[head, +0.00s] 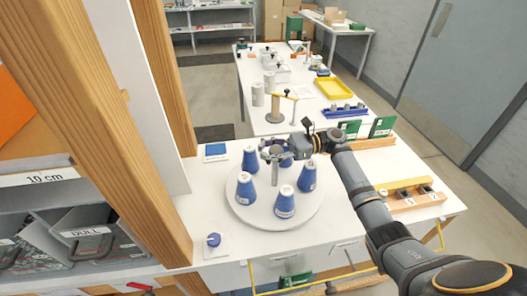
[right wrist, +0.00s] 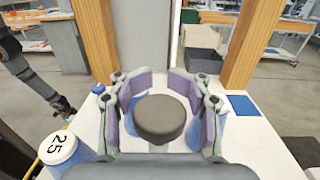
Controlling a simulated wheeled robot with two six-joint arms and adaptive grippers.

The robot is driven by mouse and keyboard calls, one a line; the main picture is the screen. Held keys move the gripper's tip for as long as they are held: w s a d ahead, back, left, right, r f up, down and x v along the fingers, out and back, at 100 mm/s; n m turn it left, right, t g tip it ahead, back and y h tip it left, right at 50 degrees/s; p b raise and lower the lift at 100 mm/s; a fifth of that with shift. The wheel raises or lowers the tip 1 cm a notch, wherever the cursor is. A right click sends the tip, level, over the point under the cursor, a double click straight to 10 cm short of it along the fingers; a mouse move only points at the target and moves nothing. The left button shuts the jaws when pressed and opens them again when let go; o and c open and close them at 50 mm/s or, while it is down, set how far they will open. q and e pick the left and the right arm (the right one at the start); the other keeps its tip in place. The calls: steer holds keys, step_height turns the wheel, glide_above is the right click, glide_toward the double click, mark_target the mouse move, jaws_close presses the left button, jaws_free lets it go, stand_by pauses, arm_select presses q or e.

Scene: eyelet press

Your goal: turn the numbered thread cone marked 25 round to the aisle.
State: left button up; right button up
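The thread cone marked 25 (right wrist: 72,155) is blue with a white numbered face, at the lower left of the right wrist view. In the head view several blue cones stand in a ring on a round white turntable (head: 240,210); I cannot read which is 25. A grey post with a round knob (right wrist: 160,117) rises at the turntable's centre. My right gripper (head: 275,153) is at the post's top. In the right wrist view its purple-padded fingers stand apart on either side of the knob, without clear contact. My left gripper (right wrist: 62,107) seems to show small at the far left.
A wooden post (head: 165,90) and shelf with grey bins stand at left. Green boxes (head: 382,126) and a wooden block with slots (head: 410,198) are at right.

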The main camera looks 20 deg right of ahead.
steer(key=shift+d, duration=0.1)
steer(key=s+d, duration=0.1)
steer(key=d, duration=1)
steer(key=shift+s+d, duration=0.35)
steer(key=shift+d, duration=0.05)
